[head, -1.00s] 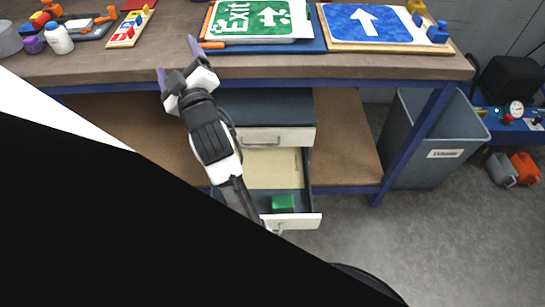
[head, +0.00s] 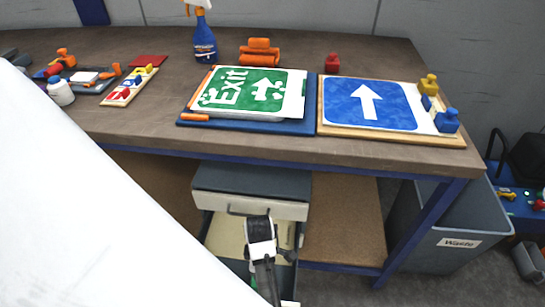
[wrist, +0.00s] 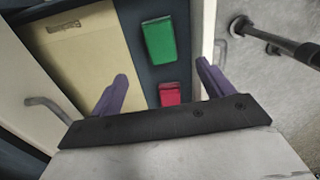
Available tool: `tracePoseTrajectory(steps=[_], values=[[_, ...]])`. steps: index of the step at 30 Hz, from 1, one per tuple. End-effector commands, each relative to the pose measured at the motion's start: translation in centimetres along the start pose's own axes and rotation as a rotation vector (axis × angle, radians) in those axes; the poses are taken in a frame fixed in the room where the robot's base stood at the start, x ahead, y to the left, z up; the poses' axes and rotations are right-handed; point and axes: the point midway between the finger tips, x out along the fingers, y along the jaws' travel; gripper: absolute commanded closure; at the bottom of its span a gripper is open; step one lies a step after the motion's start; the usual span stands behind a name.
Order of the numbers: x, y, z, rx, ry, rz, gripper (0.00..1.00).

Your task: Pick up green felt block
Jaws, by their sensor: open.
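The green felt block (wrist: 159,40) lies in the open drawer, on its dark floor beside a tan folder. In the wrist view it is beyond my fingertips, between their lines and not touched. In the head view my arm hides most of it. My gripper (wrist: 162,70) is open and empty, with a purple finger on each side, pointing down into the drawer. A red block (wrist: 170,94) lies nearer, between the fingers in the picture.
The tan folder (wrist: 85,45) fills the left of the drawer. The drawer's pale walls and handles flank my gripper. The workbench (head: 150,125) with its signs overhangs the drawer unit (head: 250,185). A waste bin (head: 455,235) stands to the right.

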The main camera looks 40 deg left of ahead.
Motion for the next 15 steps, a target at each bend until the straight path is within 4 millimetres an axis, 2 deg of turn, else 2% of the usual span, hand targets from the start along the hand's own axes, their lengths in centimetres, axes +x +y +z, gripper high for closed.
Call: tracePoseTrajectory(steps=[4,12,15], values=[[1.7,-0.1,0.0,0.000,-0.001,-0.005,0.20],[6.9,-0.1,0.0,0.001,0.000,-0.003,0.20],[8.0,0.0,0.0,0.001,0.000,-0.001,0.20]])
